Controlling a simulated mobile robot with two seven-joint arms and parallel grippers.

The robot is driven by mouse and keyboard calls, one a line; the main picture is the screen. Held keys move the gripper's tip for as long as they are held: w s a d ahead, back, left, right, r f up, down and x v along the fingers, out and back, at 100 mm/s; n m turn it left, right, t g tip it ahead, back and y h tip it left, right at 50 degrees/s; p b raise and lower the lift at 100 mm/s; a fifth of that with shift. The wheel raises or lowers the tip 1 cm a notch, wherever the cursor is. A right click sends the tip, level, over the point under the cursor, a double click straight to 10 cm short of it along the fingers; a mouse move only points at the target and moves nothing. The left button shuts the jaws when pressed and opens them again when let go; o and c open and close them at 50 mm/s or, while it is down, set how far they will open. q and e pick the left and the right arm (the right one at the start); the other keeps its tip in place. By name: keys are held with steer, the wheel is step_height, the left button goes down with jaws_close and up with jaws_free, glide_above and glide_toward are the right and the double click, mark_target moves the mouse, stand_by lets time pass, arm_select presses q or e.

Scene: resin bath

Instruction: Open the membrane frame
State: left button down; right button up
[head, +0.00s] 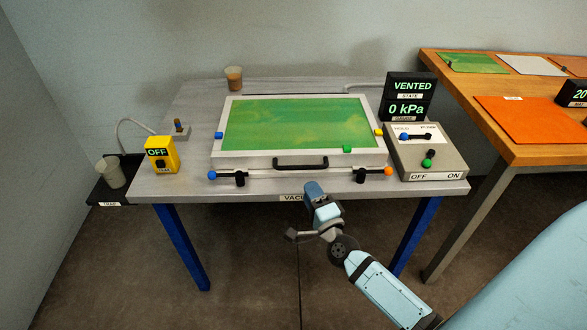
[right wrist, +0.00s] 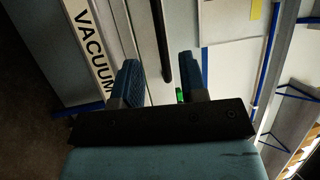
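The membrane frame (head: 255,161) lies flat on the grey table, a pale frame around a green sheet (head: 290,122). A black handle (head: 300,163) is on its front side; it shows as a dark bar in the right wrist view (right wrist: 161,40). Two front latches have levers pointing outward, one with a blue ball (head: 212,175), one with an orange ball (head: 388,171). My right gripper (head: 314,190) is at the table's front edge, below the handle in the picture. Its fingers (right wrist: 159,65) are apart with nothing held; the handle appears beyond the gap. My left gripper is out of view.
A control box (head: 428,152) and the display reading VENTED and 0 kPa (head: 408,97) stand right of the frame. A yellow OFF box (head: 161,153) and a cup (head: 234,79) are left and behind. An orange-topped table (head: 480,125) is at the right.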

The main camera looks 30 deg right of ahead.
mark_target(296, 166)
steer(key=x, duration=0.9)
steer(key=shift+w, duration=0.15)
jaws_close()
